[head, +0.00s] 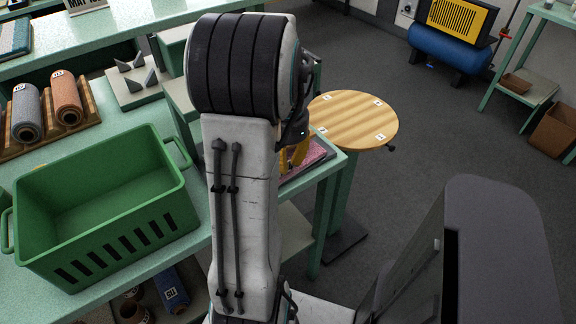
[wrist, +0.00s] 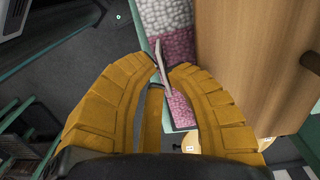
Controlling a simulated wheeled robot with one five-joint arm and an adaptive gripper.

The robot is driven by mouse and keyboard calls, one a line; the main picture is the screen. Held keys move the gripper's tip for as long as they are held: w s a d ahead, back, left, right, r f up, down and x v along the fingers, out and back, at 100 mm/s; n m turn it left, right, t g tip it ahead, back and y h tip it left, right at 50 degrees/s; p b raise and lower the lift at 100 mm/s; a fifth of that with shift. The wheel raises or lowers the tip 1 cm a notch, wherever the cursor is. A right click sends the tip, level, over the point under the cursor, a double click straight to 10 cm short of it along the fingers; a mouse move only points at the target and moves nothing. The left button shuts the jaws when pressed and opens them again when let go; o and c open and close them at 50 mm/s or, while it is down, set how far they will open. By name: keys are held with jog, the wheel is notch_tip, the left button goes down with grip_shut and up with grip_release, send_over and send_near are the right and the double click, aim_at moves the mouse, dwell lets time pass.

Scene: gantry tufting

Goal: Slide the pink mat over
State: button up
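The pink mat (head: 314,157) lies at the right corner of the green table, next to a round wooden top. In the head view my arm hides much of it. In the wrist view its pebbled surface (wrist: 180,108) shows pink and pale bands beyond the fingertips. My gripper (wrist: 165,72) has yellow fingers drawn close together at the tips. A thin pale pink edge or tab stands between them and seems pinched; I take it as part of the mat. The gripper (head: 297,153) shows only partly behind my arm in the head view.
The round wooden top (head: 355,120) with white labels stands just right of the table corner. A green crate (head: 100,205) fills the table's left front. Yarn rolls (head: 66,98) lie behind it. A brown wooden panel (wrist: 240,60) is close right of the mat in the wrist view.

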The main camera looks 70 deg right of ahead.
jog(key=r, duration=0.3)
jog(key=shift+w+d+r, duration=0.3)
jog(key=shift+r, duration=0.1)
jog(key=shift+s+a+r, duration=0.1)
jog(key=shift+r, duration=0.4)
jog(key=shift+s+a+r, duration=0.1)
jog(key=shift+r, duration=0.35)
